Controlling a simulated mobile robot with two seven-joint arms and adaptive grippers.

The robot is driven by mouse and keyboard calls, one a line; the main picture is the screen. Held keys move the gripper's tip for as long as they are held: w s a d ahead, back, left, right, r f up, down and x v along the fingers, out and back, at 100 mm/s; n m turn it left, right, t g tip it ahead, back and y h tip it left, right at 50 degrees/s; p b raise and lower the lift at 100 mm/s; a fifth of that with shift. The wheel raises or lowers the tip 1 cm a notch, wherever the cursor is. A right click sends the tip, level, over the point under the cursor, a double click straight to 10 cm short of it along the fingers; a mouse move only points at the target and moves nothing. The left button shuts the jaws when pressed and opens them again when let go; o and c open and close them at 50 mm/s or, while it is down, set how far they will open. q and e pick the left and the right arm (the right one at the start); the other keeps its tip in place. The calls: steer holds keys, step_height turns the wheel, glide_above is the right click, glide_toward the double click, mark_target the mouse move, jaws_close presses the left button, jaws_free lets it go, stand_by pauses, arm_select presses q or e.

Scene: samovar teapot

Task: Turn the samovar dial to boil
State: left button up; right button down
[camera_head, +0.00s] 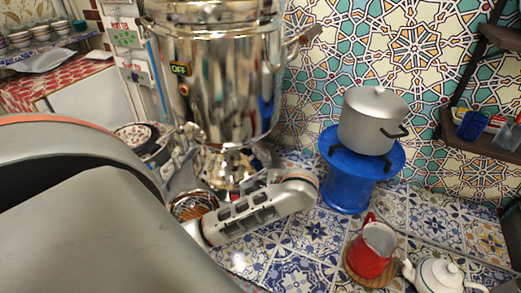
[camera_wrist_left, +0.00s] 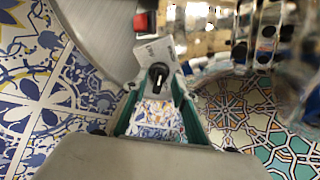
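The shiny samovar (camera_head: 225,85) stands upright left of centre in the head view, with a small sign reading OFF (camera_head: 180,68) on its body. In the left wrist view a black dial (camera_wrist_left: 158,74) sits on a pale plate (camera_wrist_left: 152,52) with small lettering. My left gripper (camera_wrist_left: 158,92) is open, its two green-edged fingers apart on either side of the line to the dial. The dial lies at or just beyond the fingertips; I cannot tell whether they touch it. In the head view the dial is hidden near the samovar's base. My right gripper is not in view.
A grey lidded pot (camera_head: 375,115) stands on a blue stove (camera_head: 348,190) at the right. A red jug (camera_head: 371,250) and a white teapot (camera_head: 438,275) stand at lower right.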

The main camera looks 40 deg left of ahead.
mark_target(261, 186)
arm_select(q)
steer(key=shift+x, duration=1.85)
steer(key=shift+c, duration=0.4)
jaws_close()
